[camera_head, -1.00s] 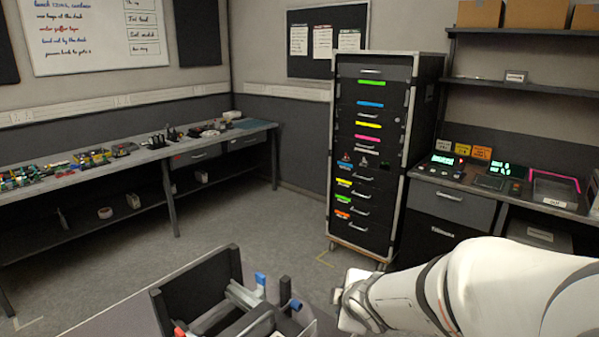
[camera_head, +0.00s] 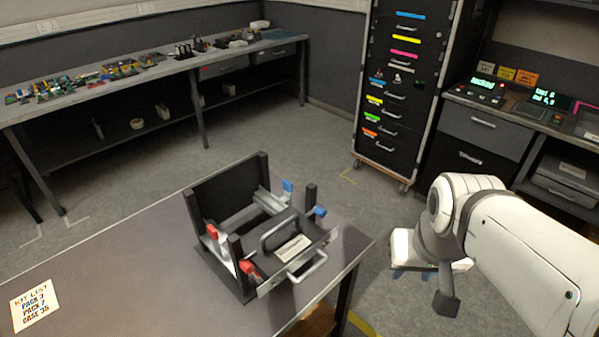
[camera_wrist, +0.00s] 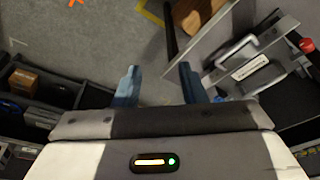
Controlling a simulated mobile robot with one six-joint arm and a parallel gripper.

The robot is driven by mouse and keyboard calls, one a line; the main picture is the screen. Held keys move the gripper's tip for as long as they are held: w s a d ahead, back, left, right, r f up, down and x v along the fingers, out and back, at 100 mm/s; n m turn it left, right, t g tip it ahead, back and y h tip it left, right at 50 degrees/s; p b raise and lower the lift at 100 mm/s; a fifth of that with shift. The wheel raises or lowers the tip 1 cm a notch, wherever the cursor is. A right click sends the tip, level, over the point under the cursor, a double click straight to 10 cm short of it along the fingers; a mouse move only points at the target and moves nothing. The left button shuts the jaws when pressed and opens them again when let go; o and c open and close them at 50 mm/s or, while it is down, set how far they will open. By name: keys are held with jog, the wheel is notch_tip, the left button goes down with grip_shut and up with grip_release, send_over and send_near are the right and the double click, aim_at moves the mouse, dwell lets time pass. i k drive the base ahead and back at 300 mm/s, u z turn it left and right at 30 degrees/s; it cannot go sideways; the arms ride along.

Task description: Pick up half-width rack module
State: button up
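The half-width rack module appears to be the dark unit (camera_head: 282,238) with a black top handle, a pale label and a silver front pull handle. It sits in a black holder (camera_head: 224,190) with red and blue clamps on the table. The module also shows at the upper right of the wrist view (camera_wrist: 248,70). My gripper (camera_head: 412,274) is to the right of the table, apart from the module, pointing down. In the wrist view its two blue-grey fingers (camera_wrist: 158,82) are spread with only floor between them. The module's underside is hidden.
The table (camera_head: 140,250) carries a kit list card (camera_head: 35,302) at its left. A tall equipment rack (camera_head: 400,90) stands behind. A long bench with small parts (camera_head: 150,75) runs along the left wall. A control desk (camera_head: 490,125) is at the right. Floor between is clear.

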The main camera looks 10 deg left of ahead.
aim_at(287, 241)
jog(key=z, duration=1.2)
jog(key=k, duration=1.75)
jog(key=u, duration=0.5)
jog(key=i, duration=1.05)
